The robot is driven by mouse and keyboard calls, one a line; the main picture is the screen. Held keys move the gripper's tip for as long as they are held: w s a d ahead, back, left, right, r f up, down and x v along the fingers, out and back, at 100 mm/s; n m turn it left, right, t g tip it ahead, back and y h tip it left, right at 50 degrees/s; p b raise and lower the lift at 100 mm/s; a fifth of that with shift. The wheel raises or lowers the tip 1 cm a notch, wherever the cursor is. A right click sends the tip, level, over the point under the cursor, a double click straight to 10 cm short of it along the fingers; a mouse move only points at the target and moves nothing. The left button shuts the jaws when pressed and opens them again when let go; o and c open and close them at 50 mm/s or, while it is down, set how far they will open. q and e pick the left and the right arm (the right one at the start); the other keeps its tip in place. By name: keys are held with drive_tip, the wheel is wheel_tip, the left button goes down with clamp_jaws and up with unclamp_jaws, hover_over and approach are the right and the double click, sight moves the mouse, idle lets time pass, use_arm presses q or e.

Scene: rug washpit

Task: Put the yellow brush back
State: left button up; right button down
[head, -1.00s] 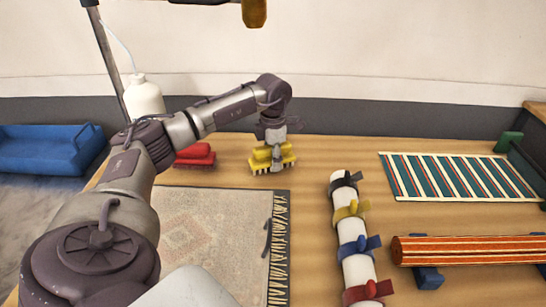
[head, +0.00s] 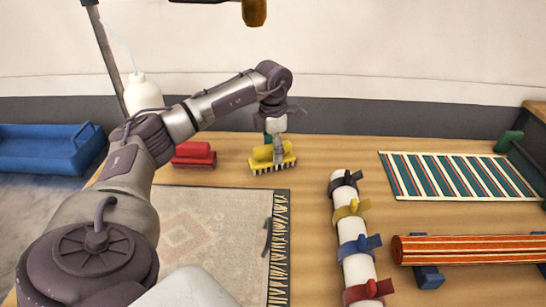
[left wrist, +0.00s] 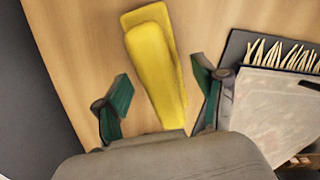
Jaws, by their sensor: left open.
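The yellow brush (head: 262,163) stands on the wooden table with its bristles down, to the right of a red brush (head: 194,154). My left gripper (head: 276,145) is open just above the yellow brush. In the left wrist view the yellow brush (left wrist: 155,60) lies between and beyond the two green fingers of my left gripper (left wrist: 160,105), which stand apart on either side of its handle. I cannot tell whether a finger touches it. My right gripper is not in view.
A beige fringed rug (head: 215,225) lies in front of the brushes. Farther right are a striped rug (head: 445,175) and an orange roll (head: 470,249). A white bottle (head: 143,93) is behind my arm.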

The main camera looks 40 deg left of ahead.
use_arm(q)
wheel_tip(320, 180, up, 9)
drive_tip(key=shift+r, duration=0.1)
idle(0.7)
